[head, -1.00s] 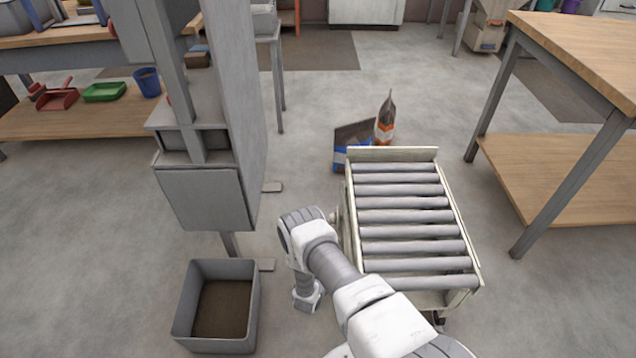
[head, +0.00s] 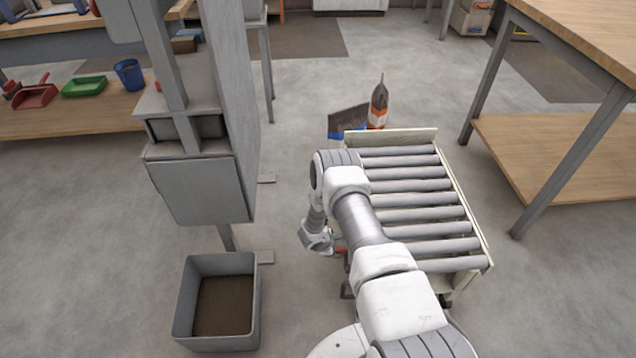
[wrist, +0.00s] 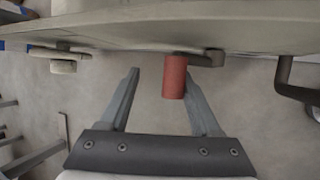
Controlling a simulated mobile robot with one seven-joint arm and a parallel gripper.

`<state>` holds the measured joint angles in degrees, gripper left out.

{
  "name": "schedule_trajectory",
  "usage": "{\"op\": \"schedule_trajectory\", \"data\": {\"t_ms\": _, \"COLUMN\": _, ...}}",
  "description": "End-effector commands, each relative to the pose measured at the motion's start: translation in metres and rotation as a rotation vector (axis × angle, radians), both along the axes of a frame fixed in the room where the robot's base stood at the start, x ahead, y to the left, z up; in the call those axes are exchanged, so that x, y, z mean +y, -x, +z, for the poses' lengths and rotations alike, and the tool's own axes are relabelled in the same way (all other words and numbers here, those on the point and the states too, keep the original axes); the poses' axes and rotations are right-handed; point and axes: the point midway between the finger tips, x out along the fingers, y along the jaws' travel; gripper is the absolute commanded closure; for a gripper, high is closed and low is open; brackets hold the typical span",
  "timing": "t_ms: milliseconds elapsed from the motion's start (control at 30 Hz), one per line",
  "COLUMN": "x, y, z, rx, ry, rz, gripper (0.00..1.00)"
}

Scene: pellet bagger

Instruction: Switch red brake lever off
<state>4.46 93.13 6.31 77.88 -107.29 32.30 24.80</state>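The red brake lever (wrist: 174,77) shows in the wrist view as a short red cylinder on a grey arm under the pale edge of the roller cart (wrist: 120,27). My gripper (wrist: 160,76) is open, with one finger on each side of the red handle. The handle lies close to the right finger and overlaps it in the picture; I cannot tell whether they touch. In the head view my gripper (head: 322,243) is low at the left side of the roller cart (head: 464,205). Only a small bit of red shows beside it there; my arm hides the rest.
A grey open bin (head: 255,300) stands on the floor left of my arm, below the grey machine (head: 200,190). A bent dark bracket (wrist: 283,80) sticks out right of the lever. A wooden table (head: 580,50) is on the right.

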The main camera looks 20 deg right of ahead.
Motion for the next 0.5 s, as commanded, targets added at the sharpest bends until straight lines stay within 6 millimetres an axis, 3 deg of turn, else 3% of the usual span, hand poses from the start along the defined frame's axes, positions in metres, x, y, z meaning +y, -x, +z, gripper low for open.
{"op": "schedule_trajectory", "data": {"t_ms": 133, "x": -0.007, "y": -0.004, "z": -0.004, "rx": 0.041, "ry": -0.010, "rz": -0.003, "gripper": 0.41}}
{"op": "schedule_trajectory", "data": {"t_ms": 200, "x": 0.002, "y": 0.000, "z": 0.019, "rx": 0.043, "ry": -0.008, "rz": 0.005, "gripper": 0.41}}
{"op": "schedule_trajectory", "data": {"t_ms": 500, "x": 0.029, "y": 0.013, "z": 0.071, "rx": 0.042, "ry": -0.007, "rz": 0.005, "gripper": 0.41}}
